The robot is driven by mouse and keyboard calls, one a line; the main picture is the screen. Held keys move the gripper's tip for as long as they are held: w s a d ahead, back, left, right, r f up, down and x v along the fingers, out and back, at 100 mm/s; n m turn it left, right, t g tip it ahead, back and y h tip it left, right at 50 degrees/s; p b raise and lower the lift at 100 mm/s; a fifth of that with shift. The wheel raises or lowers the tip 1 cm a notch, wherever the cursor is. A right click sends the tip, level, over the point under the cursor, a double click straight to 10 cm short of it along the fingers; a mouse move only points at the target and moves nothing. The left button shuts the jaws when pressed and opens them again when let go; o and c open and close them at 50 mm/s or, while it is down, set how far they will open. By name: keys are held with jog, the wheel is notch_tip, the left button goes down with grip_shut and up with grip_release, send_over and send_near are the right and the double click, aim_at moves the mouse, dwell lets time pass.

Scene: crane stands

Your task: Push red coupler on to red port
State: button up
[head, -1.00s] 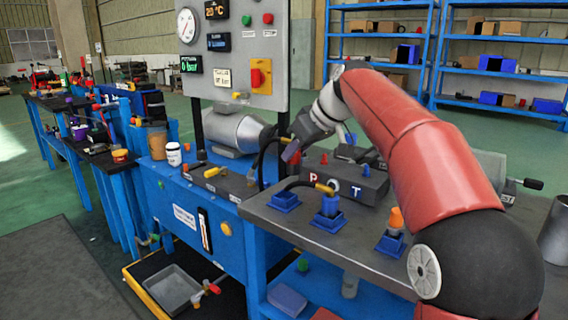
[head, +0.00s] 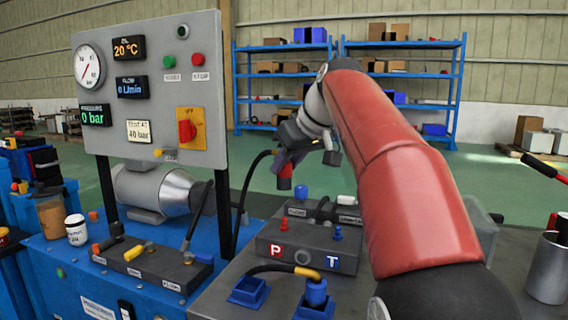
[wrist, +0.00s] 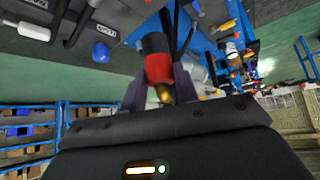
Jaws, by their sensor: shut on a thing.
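My gripper (head: 290,160) is shut on the red coupler (head: 285,178) and holds it in the air above and behind the dark port block. The wrist view shows the red coupler (wrist: 157,62) between the fingers, with a dark upper part and a brass-coloured tip. A black hose (head: 245,190) arches up toward it. The port block (head: 262,243) has a red P label and a blue T label. A small red port (head: 282,228) stands above the P, and a small blue port (head: 337,233) stands above the T. The coupler is apart from the red port.
A blue coupler (head: 316,292) with a yellow-ended hose stands in a blue holder in front of the block. An empty blue holder (head: 249,291) is beside it. A gauge panel (head: 150,80) rises at left. A metal cup (head: 547,268) stands at right.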

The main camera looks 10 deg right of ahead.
aim_at(289, 186)
jog(key=shift+f, duration=0.1)
jog(key=shift+f+b, duration=2.4)
jog(key=shift+f, duration=0.45)
jog(key=shift+f+b, duration=1.1)
jog(key=shift+f, duration=0.3)
jog(key=o, duration=1.1)
jog(key=p+v, duration=0.2)
jog(key=v, duration=0.3)
jog(key=shift+p, duration=0.3)
